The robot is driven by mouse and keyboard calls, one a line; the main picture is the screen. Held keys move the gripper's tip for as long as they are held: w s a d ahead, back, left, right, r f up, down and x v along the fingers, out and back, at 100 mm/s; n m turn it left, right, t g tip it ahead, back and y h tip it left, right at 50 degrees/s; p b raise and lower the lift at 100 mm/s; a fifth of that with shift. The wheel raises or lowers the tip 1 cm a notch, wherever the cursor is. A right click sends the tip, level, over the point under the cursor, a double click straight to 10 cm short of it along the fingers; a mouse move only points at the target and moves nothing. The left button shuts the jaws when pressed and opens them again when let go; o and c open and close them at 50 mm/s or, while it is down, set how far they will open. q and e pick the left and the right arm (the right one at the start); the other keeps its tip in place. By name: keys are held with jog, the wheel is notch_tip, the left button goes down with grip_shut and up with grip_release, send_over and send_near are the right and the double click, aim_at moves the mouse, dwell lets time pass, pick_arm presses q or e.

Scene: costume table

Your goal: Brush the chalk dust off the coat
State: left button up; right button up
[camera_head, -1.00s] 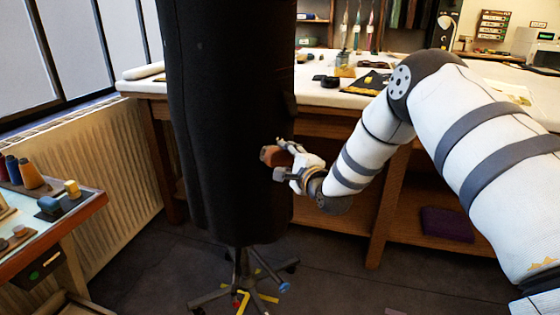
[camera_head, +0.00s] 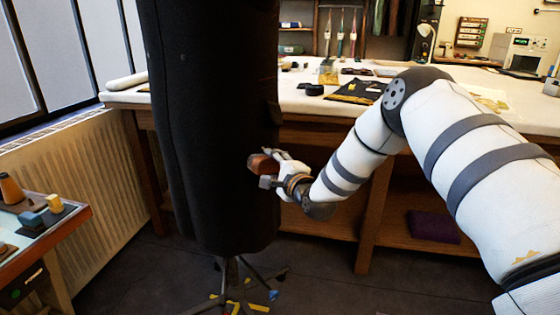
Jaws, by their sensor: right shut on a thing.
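The black coat (camera_head: 205,130) hangs upright on a wheeled stand (camera_head: 232,285) and fills the left middle of the view. Its top is cut off by the frame. I see no clear chalk marks on the part in view. My right gripper (camera_head: 266,172) is shut on a brown brush (camera_head: 261,163) at the coat's lower right edge. The brush overlaps the coat in the picture; I cannot tell whether it touches. My left gripper is not in view.
A long worktable (camera_head: 310,100) with cloth and small items stands behind the coat. A side table (camera_head: 62,228) with thread spools is at the left, near a radiator (camera_head: 95,175). A purple folded cloth (camera_head: 433,226) lies on the low shelf.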

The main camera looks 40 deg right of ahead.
aim_at(265, 166)
jog(key=shift+s+a+r+p, duration=0.1)
jog(key=shift+s+a+p, duration=0.1)
jog(key=shift+a, duration=0.85)
jog(key=shift+s+a+r+p, duration=0.1)
jog(key=shift+s+a+p, duration=0.1)
jog(key=shift+a, duration=0.85)
jog(key=shift+d+r+p, duration=0.1)
jog(key=shift+r+p, duration=0.2)
jog(key=shift+r, duration=0.35)
jog(key=shift+d+f, duration=0.15)
jog(key=shift+d, duration=0.2)
jog(key=shift+w+d+f+b, duration=0.1)
jog(key=shift+w+d+b, duration=0.15)
jog(key=shift+d, duration=0.85)
jog(key=shift+w+d+r+b, duration=0.1)
jog(key=shift+w+d+b, duration=0.1)
jog(key=shift+d, duration=0.95)
jog(key=shift+w+d+f+b, duration=0.15)
jog(key=shift+w+d, duration=0.1)
jog(key=shift+d, duration=0.85)
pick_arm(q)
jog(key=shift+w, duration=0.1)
pick_arm(e)
jog(key=shift+w, duration=0.1)
